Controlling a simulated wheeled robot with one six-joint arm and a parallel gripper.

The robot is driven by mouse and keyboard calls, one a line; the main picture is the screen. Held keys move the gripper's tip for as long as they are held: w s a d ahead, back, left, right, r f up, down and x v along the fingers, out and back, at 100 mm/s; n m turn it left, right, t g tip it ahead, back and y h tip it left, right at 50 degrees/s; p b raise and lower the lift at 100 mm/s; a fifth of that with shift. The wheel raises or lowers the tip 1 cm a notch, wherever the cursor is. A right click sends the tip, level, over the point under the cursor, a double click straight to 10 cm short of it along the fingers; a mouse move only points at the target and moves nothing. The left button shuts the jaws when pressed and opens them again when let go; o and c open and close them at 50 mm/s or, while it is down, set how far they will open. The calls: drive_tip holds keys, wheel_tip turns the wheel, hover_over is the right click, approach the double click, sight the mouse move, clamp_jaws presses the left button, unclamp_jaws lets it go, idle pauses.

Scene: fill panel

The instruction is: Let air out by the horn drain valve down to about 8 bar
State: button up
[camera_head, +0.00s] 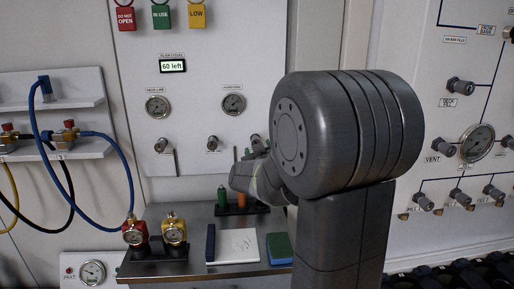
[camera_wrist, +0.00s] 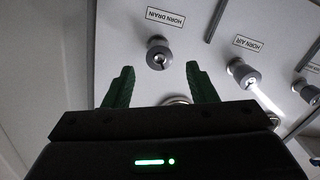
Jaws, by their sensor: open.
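The horn drain valve (camera_wrist: 158,55) is a small grey round knob on the pale panel, under the label "HORN DRAIN" (camera_wrist: 165,17) in the wrist view. My gripper (camera_wrist: 160,67) has two green fingers, spread apart and empty. The knob appears between and beyond the fingertips, with no contact visible. A round rim (camera_wrist: 176,100), perhaps of a gauge, shows partly between the fingers, its face hidden. I cannot read a horn pressure in either view.
The horn air valve (camera_wrist: 240,73), with a pale lever, sits right of the drain knob; another valve (camera_wrist: 305,92) is farther right. In the head view, a shelf (camera_head: 190,271) holds two gauged regulators (camera_head: 134,234), a notepad (camera_head: 233,246) and a green-blue block (camera_head: 279,248). Hoses hang left.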

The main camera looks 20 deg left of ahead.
drive_tip(key=v, duration=0.9)
idle(7.1)
